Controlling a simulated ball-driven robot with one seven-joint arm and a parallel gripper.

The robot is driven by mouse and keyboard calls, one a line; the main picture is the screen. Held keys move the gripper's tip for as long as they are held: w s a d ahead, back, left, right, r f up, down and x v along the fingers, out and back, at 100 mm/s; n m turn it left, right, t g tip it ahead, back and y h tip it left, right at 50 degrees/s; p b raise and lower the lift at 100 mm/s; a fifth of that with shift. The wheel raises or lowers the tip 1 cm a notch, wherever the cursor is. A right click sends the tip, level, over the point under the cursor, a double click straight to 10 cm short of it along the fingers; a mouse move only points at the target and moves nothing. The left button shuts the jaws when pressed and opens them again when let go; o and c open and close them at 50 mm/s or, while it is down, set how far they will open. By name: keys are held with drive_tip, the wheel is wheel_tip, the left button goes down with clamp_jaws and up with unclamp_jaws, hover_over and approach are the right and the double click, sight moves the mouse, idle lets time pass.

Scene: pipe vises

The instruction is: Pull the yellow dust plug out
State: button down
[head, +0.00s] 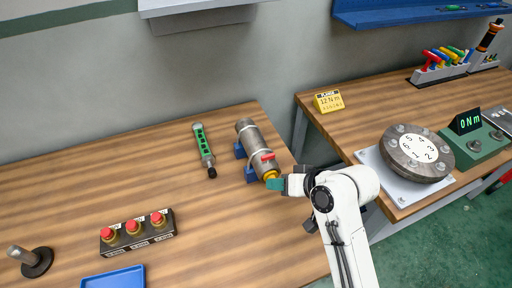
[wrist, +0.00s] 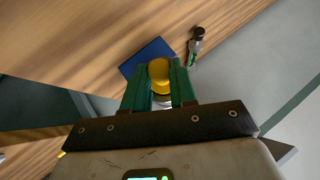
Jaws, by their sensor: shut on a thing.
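The yellow dust plug (head: 270,175) shows at the near end of a grey metal pipe (head: 249,136). The pipe lies in blue vises (head: 251,173) on the left wooden bench. My gripper (head: 276,184) is at that near end, reaching in from the right. In the wrist view the yellow dust plug (wrist: 159,74) sits between the two green fingers of my gripper (wrist: 159,82), which are shut on it. The fingers hide its sides. I cannot tell whether the plug is still seated in the pipe.
A green tool (head: 203,147) lies left of the pipe. A box with red buttons (head: 137,232), a blue tray (head: 115,277) and a black-based post (head: 37,262) are farther left. A round numbered flange (head: 417,153) stands on the right bench. The bench between them is clear.

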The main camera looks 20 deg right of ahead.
drive_tip(key=shift+s+p, duration=0.55)
drive_tip(key=shift+s, duration=0.2)
drive_tip(key=shift+s+p, duration=0.55)
drive_tip(key=shift+s, duration=0.8)
